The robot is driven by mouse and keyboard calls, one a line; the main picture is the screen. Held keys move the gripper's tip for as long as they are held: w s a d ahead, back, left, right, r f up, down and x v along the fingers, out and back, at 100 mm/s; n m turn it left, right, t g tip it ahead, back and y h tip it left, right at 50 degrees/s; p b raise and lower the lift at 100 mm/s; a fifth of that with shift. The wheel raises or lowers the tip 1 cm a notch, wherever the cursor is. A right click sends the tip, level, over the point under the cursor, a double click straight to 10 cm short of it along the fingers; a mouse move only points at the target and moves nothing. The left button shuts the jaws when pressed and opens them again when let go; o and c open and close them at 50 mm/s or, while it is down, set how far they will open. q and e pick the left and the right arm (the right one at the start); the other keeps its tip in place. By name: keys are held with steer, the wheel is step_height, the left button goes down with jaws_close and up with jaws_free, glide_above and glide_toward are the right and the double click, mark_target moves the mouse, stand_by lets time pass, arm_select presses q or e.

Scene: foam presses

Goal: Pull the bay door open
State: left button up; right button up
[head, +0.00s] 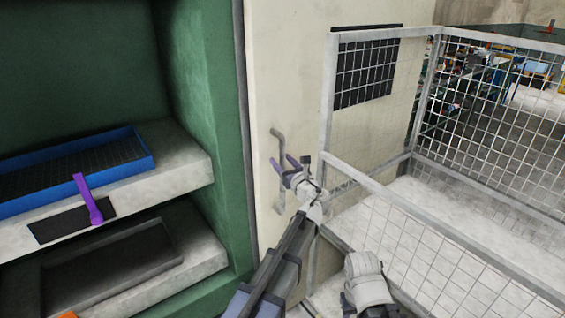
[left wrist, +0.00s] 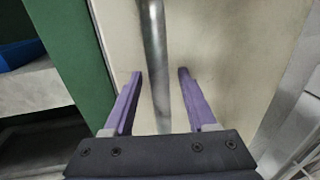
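The bay door (head: 290,75) is a cream panel right of the green frame, with a dark vent grille in it. Its handle (head: 279,138) is a grey upright bar near the panel's left edge. My left gripper (head: 283,164) is at the handle with its purple fingers apart. In the left wrist view the handle (left wrist: 154,60) runs between the two open fingers (left wrist: 159,74), with a gap on each side, so it is not gripped. The lower handle is partly hidden by the gripper in the head view. My right gripper's fingers are not in view.
A wire mesh cage (head: 440,235) with grey rails stands close on the right of my left gripper. At left, an open green bay (head: 205,90) has grey shelves, a blue tray (head: 140,172) and a purple lever (head: 88,200).

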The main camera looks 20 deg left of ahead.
arm_select(q)
jaws_close()
stand_by(1.3)
